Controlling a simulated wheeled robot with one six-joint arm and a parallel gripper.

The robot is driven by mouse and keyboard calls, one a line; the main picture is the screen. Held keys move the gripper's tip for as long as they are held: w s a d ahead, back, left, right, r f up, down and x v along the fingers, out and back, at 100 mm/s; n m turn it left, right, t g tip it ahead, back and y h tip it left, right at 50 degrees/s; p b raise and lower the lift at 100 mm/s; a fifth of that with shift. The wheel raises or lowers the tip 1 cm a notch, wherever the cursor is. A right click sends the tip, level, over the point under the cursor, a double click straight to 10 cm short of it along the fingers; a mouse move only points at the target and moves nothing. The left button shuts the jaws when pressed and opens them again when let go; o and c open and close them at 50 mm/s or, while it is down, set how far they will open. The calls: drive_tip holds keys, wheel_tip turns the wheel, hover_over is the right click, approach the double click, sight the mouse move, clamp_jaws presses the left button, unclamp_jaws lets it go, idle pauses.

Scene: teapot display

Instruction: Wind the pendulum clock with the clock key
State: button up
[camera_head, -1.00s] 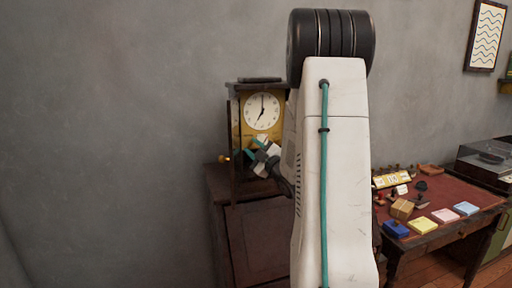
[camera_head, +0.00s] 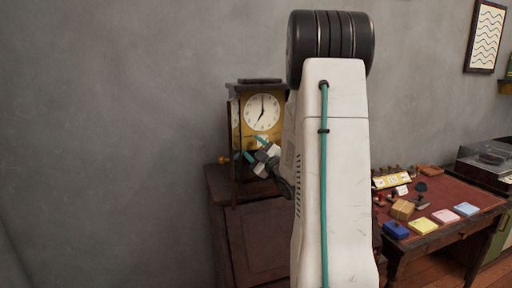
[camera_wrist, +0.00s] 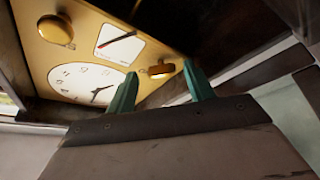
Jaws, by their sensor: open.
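The pendulum clock (camera_head: 262,112) stands upright on a dark wooden cabinet, with a white dial in a brass front and its case open at the front. My gripper (camera_head: 255,149) is in front of the clock, just below the dial. In the wrist view, my gripper (camera_wrist: 161,88) has its two teal fingers apart. A small brass, key-like piece (camera_wrist: 160,70) shows between and beyond the fingertips, against the brass front; it looks apart from both fingers. I cannot tell whether it is the clock key. The pendulum cannot be made out.
The dark cabinet (camera_head: 258,235) supports the clock. A brass knob (camera_head: 224,159) sticks out at the clock's left. On the right, a red-topped desk (camera_head: 450,200) holds stamps, a wooden block and coloured pads. Bare grey wall lies left of the clock.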

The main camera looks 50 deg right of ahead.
drive_tip(key=v, duration=0.7)
drive_tip(key=shift+s, duration=0.4)
drive_tip(key=shift+a, duration=0.15)
